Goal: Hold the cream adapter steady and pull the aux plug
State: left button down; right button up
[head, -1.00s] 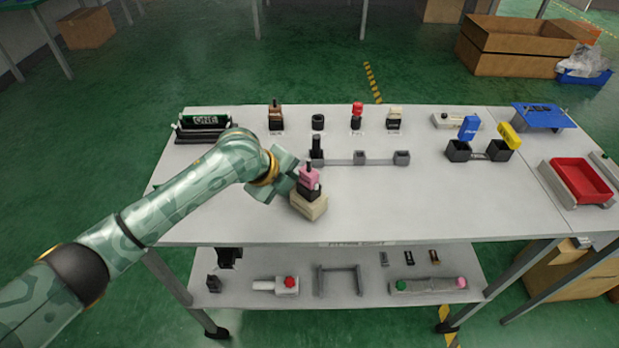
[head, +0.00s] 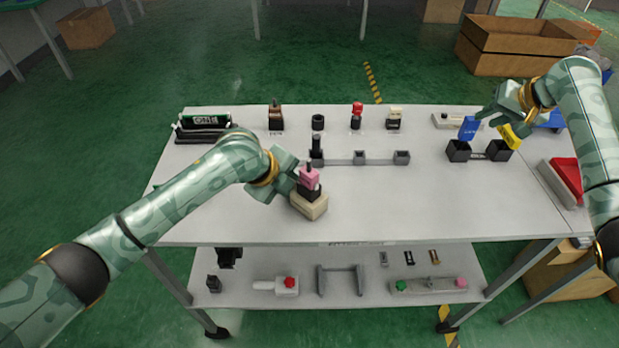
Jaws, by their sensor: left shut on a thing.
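The cream adapter (head: 312,207) sits on the table left of centre, near its front edge. A black plug body with a pink top (head: 310,178) stands up out of it, slightly tilted in the picture; I cannot read any label on it. My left gripper (head: 292,188) is at the adapter's left side, shut on it, with the fingertips partly hidden. My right gripper (head: 497,112) is above the table's right part, close to the blue and yellow levers and away from the adapter. Its finger gap is not clear.
The blue lever (head: 468,128) and yellow lever (head: 510,137) stand in black sockets under my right gripper. A grey bar with sockets (head: 360,159) lies behind the adapter. Several small plugs line the back edge. The table right of the adapter is clear.

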jog(key=a+r+n+g+y, duration=0.2)
jog(key=a+n+g, duration=0.15)
jog(key=a, duration=1.25)
jog(key=n+g+h, duration=0.4)
jog(key=n, duration=0.5)
send_near(309, 171)
jog(key=shift+w+d+r+t, duration=0.15)
jog(key=shift+w+r+t, duration=0.1)
jog(key=shift+r, duration=0.15)
jog(key=shift+s+f, duration=0.15)
jog(key=shift+a+f, duration=0.2)
jog(key=shift+f, duration=0.15)
notch_tip(309, 171, down, 11)
grip_shut()
